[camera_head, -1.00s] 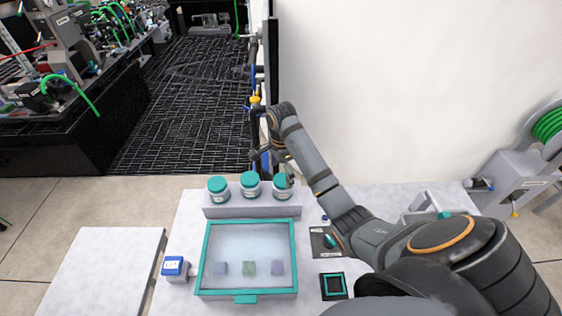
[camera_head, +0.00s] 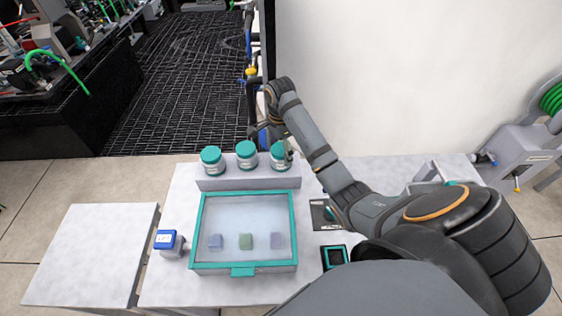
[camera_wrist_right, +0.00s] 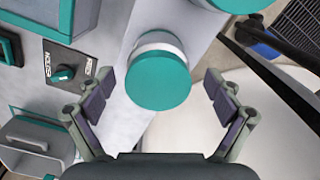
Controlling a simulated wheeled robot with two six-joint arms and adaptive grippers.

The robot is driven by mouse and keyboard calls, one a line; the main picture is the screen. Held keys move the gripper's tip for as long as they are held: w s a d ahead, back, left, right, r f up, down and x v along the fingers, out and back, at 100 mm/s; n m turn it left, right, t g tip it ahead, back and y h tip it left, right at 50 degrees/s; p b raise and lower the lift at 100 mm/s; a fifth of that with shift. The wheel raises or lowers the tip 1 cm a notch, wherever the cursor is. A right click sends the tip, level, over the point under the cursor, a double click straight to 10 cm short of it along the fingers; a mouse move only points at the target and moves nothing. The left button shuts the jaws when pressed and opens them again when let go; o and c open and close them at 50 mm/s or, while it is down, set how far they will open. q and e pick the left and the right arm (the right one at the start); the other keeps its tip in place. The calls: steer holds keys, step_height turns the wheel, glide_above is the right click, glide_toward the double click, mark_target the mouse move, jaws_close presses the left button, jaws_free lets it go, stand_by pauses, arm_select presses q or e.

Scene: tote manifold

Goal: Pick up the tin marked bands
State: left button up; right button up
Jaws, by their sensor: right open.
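Three white tins with teal lids stand in a row on a raised grey ledge (camera_head: 245,184) behind a teal-framed case: left tin (camera_head: 212,161), middle tin (camera_head: 246,155) and right tin (camera_head: 280,157). Their labels are too small to read, so I cannot tell which is marked bands. My right gripper (camera_head: 273,143) is open at the right tin, partly covering it. In the right wrist view, one tin (camera_wrist_right: 159,80) lies between the spread fingers (camera_wrist_right: 160,92), with gaps on both sides. Another teal lid (camera_wrist_right: 238,3) shows at the top edge. My left gripper is not in view.
The clear-topped case (camera_head: 243,271) holds several coloured blocks. A blue-topped block (camera_head: 166,240) stands left of it. Dark panels with a knob (camera_head: 324,214) and a teal square (camera_head: 335,257) lie to the right. A bare white table (camera_head: 90,250) stands at left.

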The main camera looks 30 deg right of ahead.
step_height(320, 180, down, 4)
steer(key=shift+d+f, duration=0.1)
steer(key=shift+f, duration=0.1)
steer(key=shift+s+r, duration=0.1)
steer(key=shift+c, duration=1.1)
steer(key=c, duration=1)
steer(key=shift+c, duration=0.2)
